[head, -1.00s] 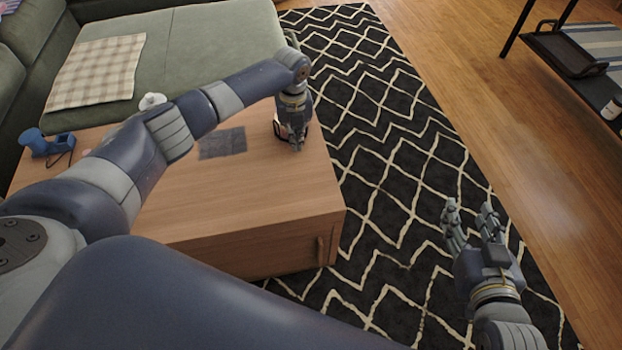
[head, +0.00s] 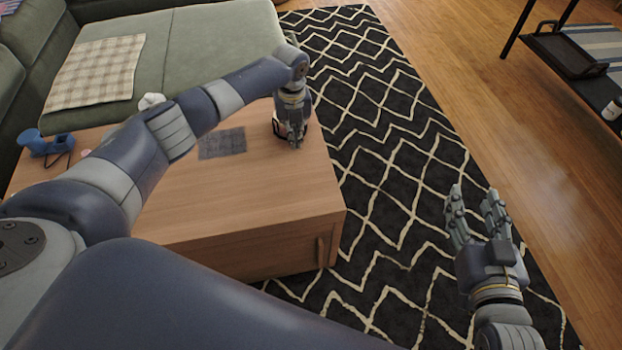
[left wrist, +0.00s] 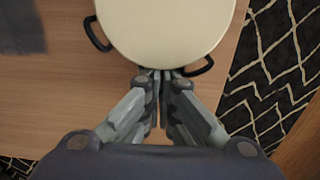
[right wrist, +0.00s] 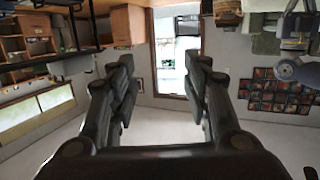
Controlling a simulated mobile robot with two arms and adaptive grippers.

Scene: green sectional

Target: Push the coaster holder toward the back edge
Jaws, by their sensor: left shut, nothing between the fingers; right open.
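The coaster holder, with a round cream top and black loops at its sides, shows in the left wrist view (left wrist: 170,28). In the head view it is mostly hidden behind my left gripper (head: 296,144), near the right edge of the wooden table (head: 245,195). My left gripper is shut and empty; in the left wrist view its fingertips (left wrist: 162,76) are right at the holder's near rim, and I cannot tell whether they touch. My right gripper (head: 476,192) is open and empty above the rug, away from the table.
A dark grey cloth square (head: 222,143) lies left of the holder. A blue object (head: 45,144) and a white item (head: 151,101) are farther left. A green sofa (head: 205,45) stands behind the table. A patterned rug (head: 395,170) lies to the right.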

